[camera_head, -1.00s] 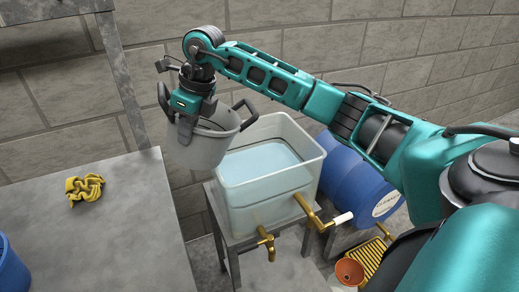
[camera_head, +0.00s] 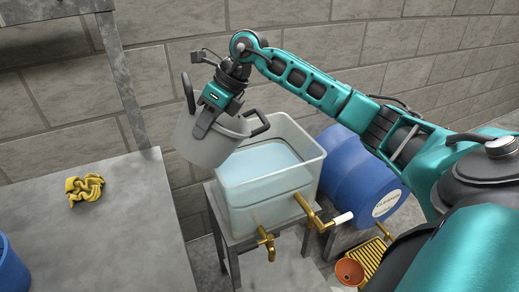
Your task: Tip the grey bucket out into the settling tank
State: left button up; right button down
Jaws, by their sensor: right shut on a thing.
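The grey bucket (camera_head: 205,146) has dark handles at its two sides and hangs in the air at the left edge of the settling tank. It is tilted, with its rim leaning toward the right, over the tank side. My right gripper (camera_head: 205,122) is shut on the bucket at its near wall and rim. The settling tank (camera_head: 268,194) is a clear, open-topped box with pale blue liquid inside and brass taps on its front. The bucket hides part of the tank's left rim. The inside of the bucket is mostly hidden. My left gripper is out of view.
The tank stands on a grey metal stand (camera_head: 232,245). A grey table (camera_head: 125,230) with a crumpled yellow cloth (camera_head: 85,188) is at the left. A blue barrel (camera_head: 352,178) lies right of the tank. An orange funnel (camera_head: 349,271) and yellow grating (camera_head: 372,258) are low at right.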

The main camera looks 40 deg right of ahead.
jog(key=shift+d+r, duration=0.15)
jog(key=shift+s+d, duration=0.1)
jog(key=shift+s+d+r+y, duration=0.1)
jog(key=shift+d+r+y, duration=0.25)
jog(key=shift+r+y, duration=0.1)
jog(key=shift+s+d+r+t, duration=0.1)
jog(key=shift+d+r+t, duration=0.05)
jog(key=shift+t, duration=0.15)
jog(key=shift+d+r+y, duration=0.15)
jog(key=shift+r+y, duration=0.05)
jog(key=shift+y, duration=0.15)
jog(key=d+y+b, duration=0.1)
jog(key=b, duration=0.2)
jog(key=s+d+t+y+b, duration=0.1)
jog(key=b, duration=0.2)
jog(key=shift+d+y+b, duration=0.2)
jog(key=shift+y+b, duration=0.15)
jog(key=shift+y, duration=0.05)
dwell(0.9)
